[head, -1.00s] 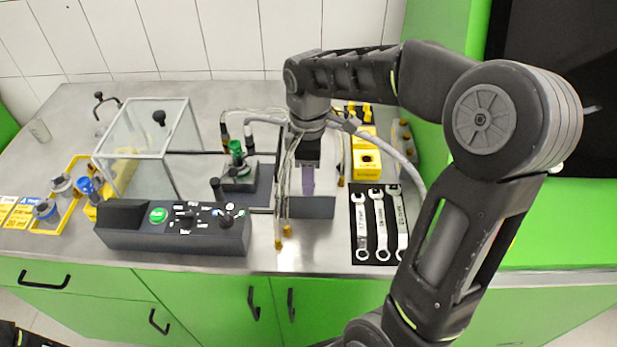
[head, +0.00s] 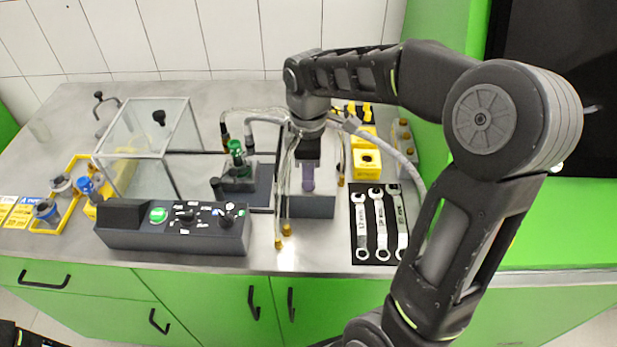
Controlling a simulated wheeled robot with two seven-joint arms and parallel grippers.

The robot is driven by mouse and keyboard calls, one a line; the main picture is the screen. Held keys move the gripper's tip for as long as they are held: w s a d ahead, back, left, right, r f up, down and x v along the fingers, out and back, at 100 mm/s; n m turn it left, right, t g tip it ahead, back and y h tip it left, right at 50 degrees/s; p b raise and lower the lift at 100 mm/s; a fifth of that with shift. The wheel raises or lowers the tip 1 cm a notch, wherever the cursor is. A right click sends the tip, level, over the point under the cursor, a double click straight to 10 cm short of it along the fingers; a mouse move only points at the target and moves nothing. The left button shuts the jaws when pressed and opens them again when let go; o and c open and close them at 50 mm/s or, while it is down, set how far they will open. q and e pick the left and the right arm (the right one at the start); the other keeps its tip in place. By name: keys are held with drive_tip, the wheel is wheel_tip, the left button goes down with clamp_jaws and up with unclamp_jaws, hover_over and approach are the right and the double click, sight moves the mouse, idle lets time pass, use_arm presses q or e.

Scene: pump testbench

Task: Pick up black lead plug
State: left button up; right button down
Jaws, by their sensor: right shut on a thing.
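My right gripper (head: 307,172) points down over a grey box-shaped unit (head: 312,205) in the middle of the bench. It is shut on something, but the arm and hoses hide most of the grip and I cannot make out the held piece. A black plug-like end (head: 224,132) on a thin lead hangs left of the gripper, beside a grey one (head: 248,132). I cannot tell whether it is the black lead plug.
A control box (head: 175,240) stands at the front edge, with a clear-walled case (head: 150,150) behind it. A green-topped valve (head: 236,150) is left of the unit. Wrenches (head: 380,225) lie on a black mat at right. Brass-tipped tubes (head: 287,230) hang in front.

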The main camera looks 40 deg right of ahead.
drive_tip(key=shift+w+r, duration=0.1)
drive_tip(key=shift+r, duration=0.35)
wheel_tip(320, 180, up, 9)
drive_tip(key=shift+r+b, duration=0.1)
drive_tip(key=shift+b, duration=0.2)
idle(0.5)
